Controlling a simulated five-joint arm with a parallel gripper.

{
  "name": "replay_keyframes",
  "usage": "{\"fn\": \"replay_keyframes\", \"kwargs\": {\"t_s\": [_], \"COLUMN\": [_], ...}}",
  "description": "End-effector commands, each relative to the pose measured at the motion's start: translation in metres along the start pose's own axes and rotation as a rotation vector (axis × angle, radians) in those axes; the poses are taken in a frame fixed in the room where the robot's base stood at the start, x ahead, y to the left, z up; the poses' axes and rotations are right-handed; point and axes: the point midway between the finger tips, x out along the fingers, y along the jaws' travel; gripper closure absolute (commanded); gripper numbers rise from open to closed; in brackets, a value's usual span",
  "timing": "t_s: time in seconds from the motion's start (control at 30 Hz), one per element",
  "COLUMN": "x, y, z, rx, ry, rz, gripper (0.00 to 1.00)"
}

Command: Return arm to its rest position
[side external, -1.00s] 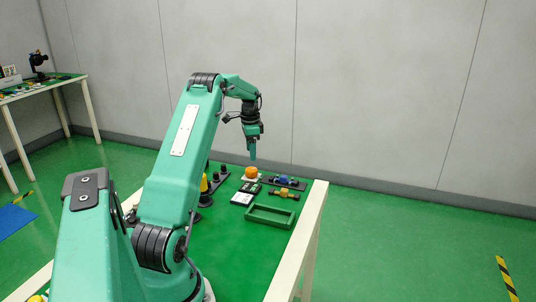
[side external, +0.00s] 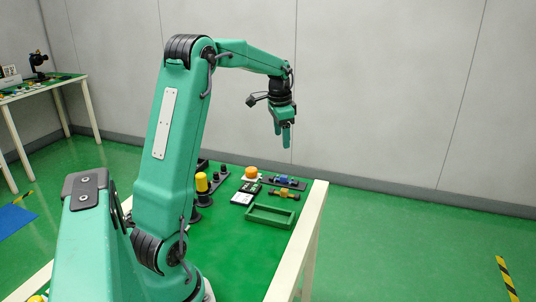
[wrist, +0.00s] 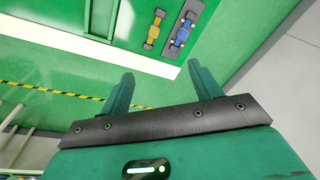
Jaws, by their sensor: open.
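My gripper (side external: 283,135) is raised in the air above the far right part of the green table, apart from everything on it. Its two green fingers point down and are spread with nothing between them. In the wrist view, my gripper (wrist: 162,88) shows both fingers apart and empty, with the table's pale edge and green floor beyond. My arm stands bent, its forearm reaching to the right.
The table (side external: 232,252) holds a green tray (side external: 270,217), an orange round part (side external: 251,173), a blue part (side external: 284,180) on a dark holder, a yellow-brown part (side external: 284,194), a black-and-white box (side external: 244,194) and a yellow-topped post (side external: 202,182). Air around my gripper is free.

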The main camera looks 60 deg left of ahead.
Motion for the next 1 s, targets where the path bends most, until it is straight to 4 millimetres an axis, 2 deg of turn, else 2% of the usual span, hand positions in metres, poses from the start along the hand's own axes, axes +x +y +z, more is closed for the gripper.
{"fn": "replay_keyframes", "kwargs": {"t_s": [0.03, 0.2, 0.47, 0.73, 1.0], "x": [-0.011, -0.036, -0.067, -0.088, -0.096], "y": [0.015, 0.059, 0.125, 0.188, 0.243], "z": [-0.003, -0.004, 0.005, 0.028, 0.061], "rx": [0.0, -0.019, -0.047, -0.078, -0.109], "ry": [0.013, 0.051, 0.115, 0.186, 0.259], "rz": [-0.007, -0.023, -0.037, -0.035, -0.017], "gripper": [0.37, 0.37, 0.37, 0.37, 0.37]}}
